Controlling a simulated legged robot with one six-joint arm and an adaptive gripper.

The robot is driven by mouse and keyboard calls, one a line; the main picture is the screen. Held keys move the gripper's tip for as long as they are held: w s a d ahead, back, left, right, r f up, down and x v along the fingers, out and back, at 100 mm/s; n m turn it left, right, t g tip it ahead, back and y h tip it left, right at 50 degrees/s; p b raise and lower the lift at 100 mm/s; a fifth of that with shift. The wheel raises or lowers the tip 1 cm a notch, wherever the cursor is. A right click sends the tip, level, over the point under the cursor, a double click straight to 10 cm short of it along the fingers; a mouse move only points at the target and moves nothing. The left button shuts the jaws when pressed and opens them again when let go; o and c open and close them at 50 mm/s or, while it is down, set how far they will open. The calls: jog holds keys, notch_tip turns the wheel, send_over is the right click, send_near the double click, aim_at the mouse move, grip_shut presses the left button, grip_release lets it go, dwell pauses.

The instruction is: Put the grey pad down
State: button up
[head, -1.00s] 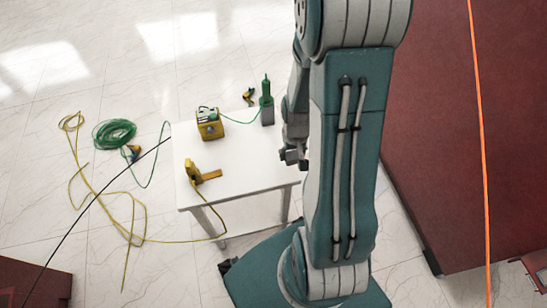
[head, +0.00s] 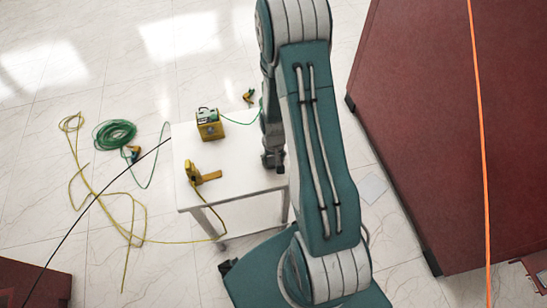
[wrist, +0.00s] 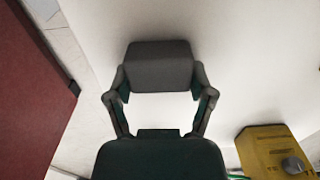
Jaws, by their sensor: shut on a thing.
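The grey pad (wrist: 160,65) is a dark grey, blocky piece between the fingertips at the top middle of the wrist view. My gripper (wrist: 160,85) is shut on it, with a finger at each side. Bright white tabletop shows behind and below the pad. In the head view my gripper (head: 272,160) is over the right side of the white table (head: 240,172). I cannot make out the pad there. Whether the pad touches the tabletop cannot be told.
A yellow box (head: 209,130) stands on the table's back left, also in the wrist view (wrist: 275,150). A yellow tool (head: 195,175) lies at the front left. Cables (head: 115,134) lie on the floor at left. A large red block (head: 440,130) stands at right.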

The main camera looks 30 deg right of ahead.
jog(key=o, duration=1.2)
jog(key=shift+o, duration=0.2)
notch_tip(320, 180, up, 13)
notch_tip(320, 180, up, 15)
jog(key=n+t, duration=0.1)
jog(key=t, duration=0.2)
send_over(273, 157)
jog(key=s+a, duration=0.3)
jog(key=a, duration=0.3)
jog(key=s+a+r+n+t, duration=0.2)
jog(key=s+a+r, duration=0.3)
jog(key=s+r, duration=0.5)
jog(key=shift+s+r+t, duration=0.3)
jog(key=shift+s+r, duration=0.1)
jog(key=shift+r, duration=0.2)
